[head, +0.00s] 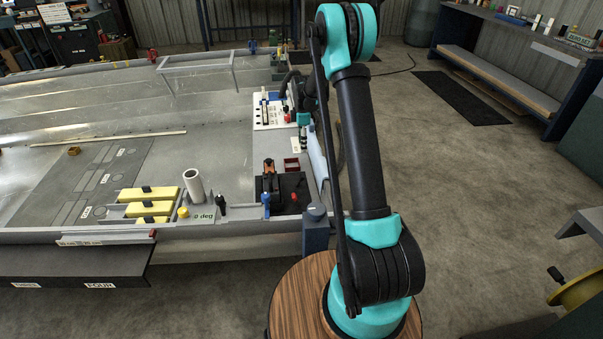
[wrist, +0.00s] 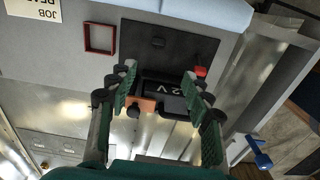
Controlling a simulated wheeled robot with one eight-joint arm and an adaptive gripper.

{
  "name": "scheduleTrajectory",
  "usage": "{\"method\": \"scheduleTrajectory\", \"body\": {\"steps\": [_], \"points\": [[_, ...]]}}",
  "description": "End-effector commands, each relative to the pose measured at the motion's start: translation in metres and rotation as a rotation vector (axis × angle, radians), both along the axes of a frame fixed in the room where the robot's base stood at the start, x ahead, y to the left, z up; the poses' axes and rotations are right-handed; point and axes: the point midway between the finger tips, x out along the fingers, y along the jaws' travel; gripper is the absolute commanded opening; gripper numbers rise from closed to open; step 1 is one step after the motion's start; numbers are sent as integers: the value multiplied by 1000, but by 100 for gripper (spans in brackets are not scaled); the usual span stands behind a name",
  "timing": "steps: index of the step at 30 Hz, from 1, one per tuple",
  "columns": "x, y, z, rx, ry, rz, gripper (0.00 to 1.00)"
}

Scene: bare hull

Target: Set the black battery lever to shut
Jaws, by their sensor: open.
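A black unit marked "2 V" (wrist: 168,88), with an orange part (wrist: 141,103) at its left, shows between and beyond my fingers in the wrist view. In the head view a black and orange object (head: 268,179) stands on a black plate (head: 285,186). My gripper (wrist: 157,76) is open and empty, fingers spread across the black unit; contact is not clear.
A red part (wrist: 200,72) sits right of the black unit. A blue handle (wrist: 257,151) is at lower right, and a red square frame (wrist: 100,38) at upper left. Yellow blocks (head: 145,209) and a white tube (head: 194,186) stand left of the black plate. The hull floor farther left is largely clear.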

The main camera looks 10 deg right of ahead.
Motion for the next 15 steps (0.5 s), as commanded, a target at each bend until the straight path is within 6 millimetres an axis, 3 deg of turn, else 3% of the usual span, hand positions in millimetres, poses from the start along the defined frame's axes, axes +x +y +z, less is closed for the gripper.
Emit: {"method": "scheduleTrajectory", "body": {"steps": [8, 15], "points": [[4, 1, -23, 0, 5, 20, 50], [4, 1, -69, 0, 5, 19, 50]]}}
